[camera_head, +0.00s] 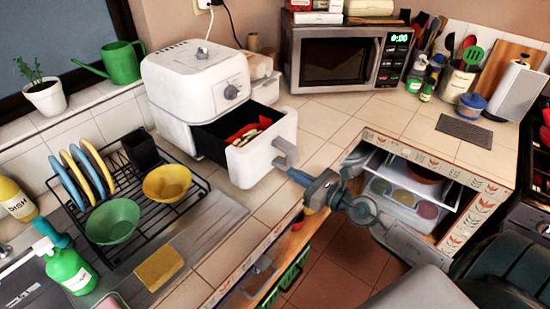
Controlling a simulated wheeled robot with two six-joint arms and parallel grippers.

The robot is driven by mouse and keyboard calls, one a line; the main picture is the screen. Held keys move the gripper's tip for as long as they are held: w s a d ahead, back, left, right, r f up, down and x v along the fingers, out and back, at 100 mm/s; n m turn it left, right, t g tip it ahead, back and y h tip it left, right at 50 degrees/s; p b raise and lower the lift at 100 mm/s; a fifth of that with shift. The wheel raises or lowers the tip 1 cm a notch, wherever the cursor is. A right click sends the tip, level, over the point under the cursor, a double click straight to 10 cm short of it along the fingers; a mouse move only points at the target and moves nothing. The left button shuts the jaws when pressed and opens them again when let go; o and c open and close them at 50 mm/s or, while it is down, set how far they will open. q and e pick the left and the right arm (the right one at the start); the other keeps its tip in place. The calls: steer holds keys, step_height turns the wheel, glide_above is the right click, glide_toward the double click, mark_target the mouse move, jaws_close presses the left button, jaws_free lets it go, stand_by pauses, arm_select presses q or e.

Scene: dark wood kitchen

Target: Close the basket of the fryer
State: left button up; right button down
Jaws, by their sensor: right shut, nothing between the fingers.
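The white air fryer (196,88) stands on the tiled counter, with a dial on its front. Its basket (262,157) is pulled out toward the lower right, and its dark inside shows red and pale food. The basket has a grey handle (284,148) on its front. My right gripper (291,172) is shut and empty, its tips close to the handle's lower end. I cannot tell whether they touch it. My left gripper is not in view.
A microwave (340,58) stands behind, right of the fryer. A dish rack (130,185) with plates and bowls (167,182) is at the left. Below the counter edge, an open compartment (420,185) holds containers. Bare counter (310,115) lies right of the basket.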

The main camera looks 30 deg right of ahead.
mark_target(230, 138)
steer(key=p+x, duration=0.2)
steer(key=x, duration=0.4)
steer(key=shift+r, duration=0.1)
steer(key=shift+w+a, duration=0.3)
steer(key=shift+w, duration=0.3)
steer(key=shift+w, duration=0.1)
steer(key=shift+w+a, duration=0.15)
steer(key=shift+w, duration=0.1)
steer(key=x, duration=1.6)
steer(key=shift+w+a+b, duration=0.1)
steer(key=shift+w+b, duration=0.05)
steer(key=shift+b, duration=0.15)
steer(key=shift+w, duration=0.1)
steer(key=shift+r, duration=0.15)
steer(key=shift+r, duration=0.1)
